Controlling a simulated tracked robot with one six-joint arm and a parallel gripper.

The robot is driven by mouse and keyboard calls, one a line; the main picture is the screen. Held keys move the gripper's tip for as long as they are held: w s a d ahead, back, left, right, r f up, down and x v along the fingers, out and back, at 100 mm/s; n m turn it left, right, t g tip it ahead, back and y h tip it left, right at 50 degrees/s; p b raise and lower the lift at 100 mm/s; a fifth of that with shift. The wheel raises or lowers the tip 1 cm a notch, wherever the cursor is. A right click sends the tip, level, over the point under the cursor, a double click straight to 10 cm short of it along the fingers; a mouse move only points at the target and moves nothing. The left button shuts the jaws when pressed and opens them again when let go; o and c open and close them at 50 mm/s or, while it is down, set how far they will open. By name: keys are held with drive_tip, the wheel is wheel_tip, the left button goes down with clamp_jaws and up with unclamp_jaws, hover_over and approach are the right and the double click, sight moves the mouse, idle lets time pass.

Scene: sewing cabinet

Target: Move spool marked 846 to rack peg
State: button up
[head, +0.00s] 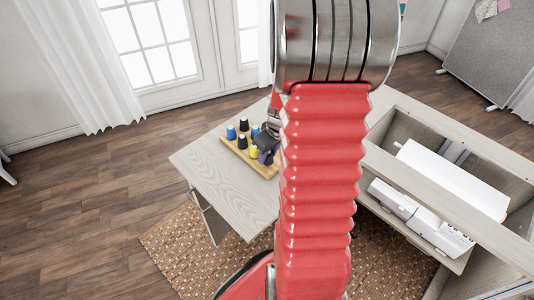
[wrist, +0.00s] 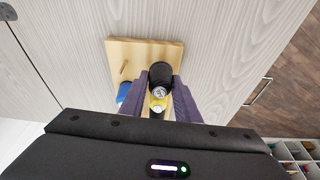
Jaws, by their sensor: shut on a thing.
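In the wrist view the rack (wrist: 147,52) shows a bare peg (wrist: 124,69). My gripper (wrist: 163,84) has purple fingers, shut on a black spool (wrist: 159,73) over the rack. The label on its end is too small to read, so I cannot confirm 846. A yellow spool (wrist: 158,104) shows just below it, and a blue spool (wrist: 130,98) is left of the fingers. In the head view my gripper (head: 267,156) is at the rack's right side, partly hidden by my arm.
The cabinet top (head: 205,165) is clear left of the rack. A white sewing machine (head: 420,215) sits in the open cabinet at right. A woven rug (head: 175,250) lies on the floor. A cabinet handle (wrist: 258,92) shows at right in the wrist view.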

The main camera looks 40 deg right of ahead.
drive_tip(key=shift+f, duration=0.25)
drive_tip(key=o, duration=1.1)
drive_tip(key=v, duration=1.3)
drive_tip(key=shift+r, duration=0.35)
drive_tip(key=shift+s+m, duration=0.1)
drive_tip(key=shift+m, duration=0.2)
